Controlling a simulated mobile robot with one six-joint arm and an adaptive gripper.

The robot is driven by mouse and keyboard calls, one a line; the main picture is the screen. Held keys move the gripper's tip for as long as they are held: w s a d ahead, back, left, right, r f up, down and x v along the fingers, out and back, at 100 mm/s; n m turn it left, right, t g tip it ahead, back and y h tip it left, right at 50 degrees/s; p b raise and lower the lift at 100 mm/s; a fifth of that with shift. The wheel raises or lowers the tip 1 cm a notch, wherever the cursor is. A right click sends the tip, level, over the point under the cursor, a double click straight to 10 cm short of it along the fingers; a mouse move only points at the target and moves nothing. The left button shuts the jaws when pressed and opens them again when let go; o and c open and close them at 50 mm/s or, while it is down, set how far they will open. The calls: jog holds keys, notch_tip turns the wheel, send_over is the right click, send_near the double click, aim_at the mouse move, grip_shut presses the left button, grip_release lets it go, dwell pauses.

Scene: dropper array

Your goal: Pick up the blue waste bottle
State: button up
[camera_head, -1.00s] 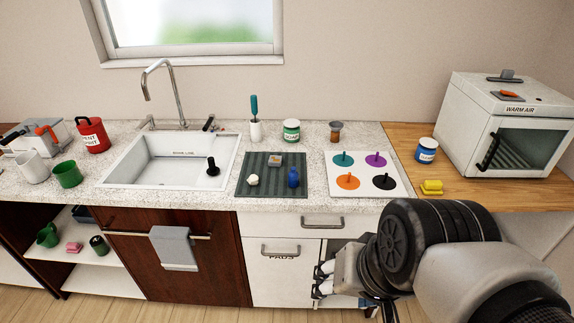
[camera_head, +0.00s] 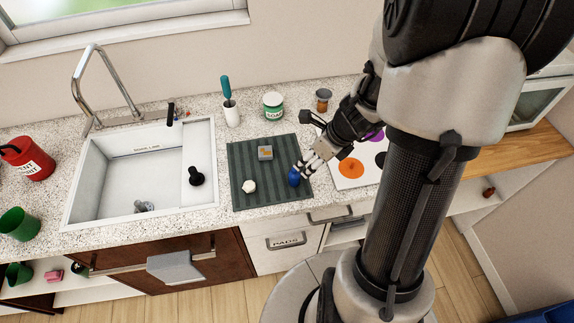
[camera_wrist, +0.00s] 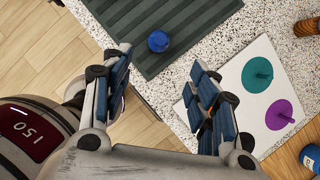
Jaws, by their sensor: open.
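The blue waste bottle (camera_head: 294,177) stands on the front right part of the dark striped mat (camera_head: 243,199). In the wrist view the bottle (camera_wrist: 158,41) shows from above, just past the fingertips and not between them. My gripper (camera_head: 308,163) is beside the bottle's upper right in the head view and partly overlaps it. In the wrist view my gripper (camera_wrist: 163,72) has its fingers spread wide with nothing between them. I cannot tell the exact gap to the bottle.
A white lump (camera_head: 249,186) and a grey block (camera_head: 265,153) with an orange top share the mat. A white board (camera_head: 344,183) with coloured discs lies right of it. The sink (camera_head: 84,190) is to the left. A soap jar (camera_head: 273,105) stands behind.

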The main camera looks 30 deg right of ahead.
aim_at(297, 172)
jog(key=b+x, duration=0.4)
jog(key=x, duration=0.4)
jog(key=shift+w+a+f, duration=0.1)
jog(key=shift+f, duration=0.2)
jog(key=b+x, duration=0.3)
jog(key=x, duration=0.2)
jog(key=shift+w+a+f, duration=0.1)
jog(key=shift+a+f, duration=0.05)
jog(key=shift+c, duration=0.4)
jog(key=c, duration=1.1)
